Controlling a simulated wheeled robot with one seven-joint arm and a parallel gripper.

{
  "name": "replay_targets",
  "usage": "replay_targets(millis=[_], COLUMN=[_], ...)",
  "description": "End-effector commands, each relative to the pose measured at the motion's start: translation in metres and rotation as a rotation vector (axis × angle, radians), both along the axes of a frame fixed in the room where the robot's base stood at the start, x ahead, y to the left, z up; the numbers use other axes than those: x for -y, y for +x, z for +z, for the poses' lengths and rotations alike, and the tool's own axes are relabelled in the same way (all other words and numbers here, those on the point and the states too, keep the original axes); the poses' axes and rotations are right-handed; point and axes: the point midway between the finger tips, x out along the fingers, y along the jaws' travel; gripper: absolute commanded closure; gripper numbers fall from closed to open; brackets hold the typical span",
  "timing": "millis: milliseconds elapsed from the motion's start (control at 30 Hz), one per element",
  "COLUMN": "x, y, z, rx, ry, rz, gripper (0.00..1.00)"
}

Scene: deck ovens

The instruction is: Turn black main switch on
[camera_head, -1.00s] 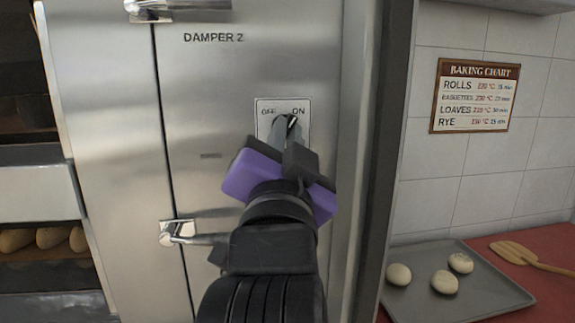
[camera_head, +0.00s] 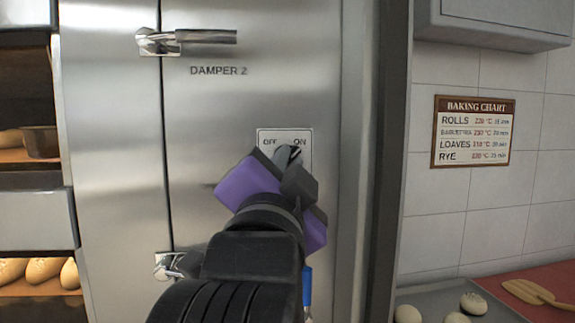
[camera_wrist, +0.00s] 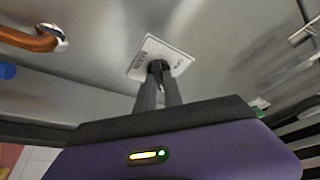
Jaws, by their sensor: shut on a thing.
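The black main switch (camera_head: 295,151) sits on a pale plate (camera_head: 301,134) marked OFF at left and ON at right, on the steel oven front. My gripper (camera_head: 287,156) is shut on the switch knob, its purple body tilted clockwise below the plate. The knob's black tip points up and to the right, toward the ON side. The wrist view shows the dark knob (camera_wrist: 157,67) between my two fingertips (camera_wrist: 158,76), against the plate (camera_wrist: 176,56). My fingers hide most of the knob, so its exact angle is unclear.
Chrome latch handles (camera_head: 190,38) stand out from the panel above and at lower left. A blue handle (camera_head: 307,287) shows below right of my gripper. A copper-coloured bar (camera_wrist: 32,38) shows in the wrist view. A tray (camera_head: 437,293) of dough balls is at lower right.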

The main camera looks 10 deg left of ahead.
Motion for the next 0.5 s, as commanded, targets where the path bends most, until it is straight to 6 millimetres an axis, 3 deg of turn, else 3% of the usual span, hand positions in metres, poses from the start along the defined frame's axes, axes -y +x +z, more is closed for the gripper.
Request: replay_targets(millis=[33,133,500], x=[-0.0005,-0.0004,-0.0005], y=[0.0006,0.0006,-0.0034], z=[-0.0019,-0.0017,-0.0019], rx=[-0.005,-0.003,-0.001], ry=[0.001,0.001,0.000], rz=[0.001,0.001,0.001], gripper=[0.84,0.66,0.66])
